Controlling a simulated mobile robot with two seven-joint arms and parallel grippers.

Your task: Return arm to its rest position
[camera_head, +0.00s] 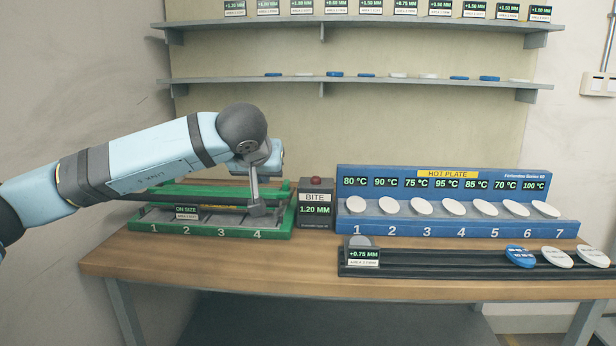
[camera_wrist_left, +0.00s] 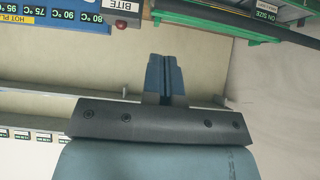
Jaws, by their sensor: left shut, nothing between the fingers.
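My left arm (camera_head: 150,155) reaches in from the left over the green numbered fixture (camera_head: 210,234). In the head view the left gripper (camera_head: 270,160) is above the right part of that fixture, partly hidden behind my wrist. In the left wrist view its blue fingers (camera_wrist_left: 165,76) are together with nothing between them. My right gripper is in neither view.
A wooden table (camera_head: 200,258) carries a BITE display (camera_head: 316,208), a blue hot plate (camera_head: 450,178) with several white discs, and a dark rail (camera_head: 440,270) holding one blue and two white insoles. Two wall shelves (camera_head: 320,82) hang behind. The front left tabletop is clear.

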